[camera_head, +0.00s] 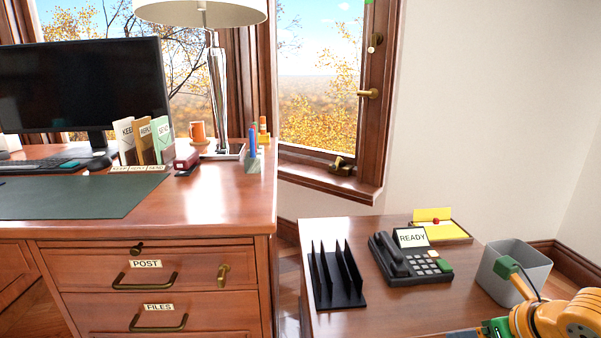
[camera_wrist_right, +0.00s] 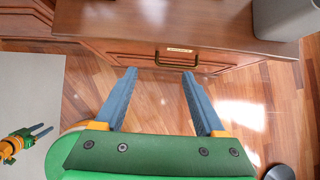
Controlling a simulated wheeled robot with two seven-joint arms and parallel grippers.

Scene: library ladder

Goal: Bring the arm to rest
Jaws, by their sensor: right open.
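My right gripper (camera_wrist_right: 159,71) is open and empty in the right wrist view. Its two blue-grey fingers are apart and point towards the front of the low wooden cabinet (camera_wrist_right: 130,27), over the wooden floor. In the head view my orange right arm (camera_head: 560,318) comes in at the lower right corner, in front of the cabinet. Its gripper is mostly cut off by the bottom edge there. My left gripper (camera_wrist_right: 45,131) shows small at the left of the right wrist view, with two fingers apart and nothing between them. It is not in the head view.
The cabinet top bears a black file rack (camera_head: 336,276), a telephone (camera_head: 408,258), a yellow note tray (camera_head: 440,231) and a grey bin (camera_head: 514,270) close to my right arm. A desk (camera_head: 210,205) with drawers stands left. Open floor (camera_wrist_right: 250,105) lies below my right gripper.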

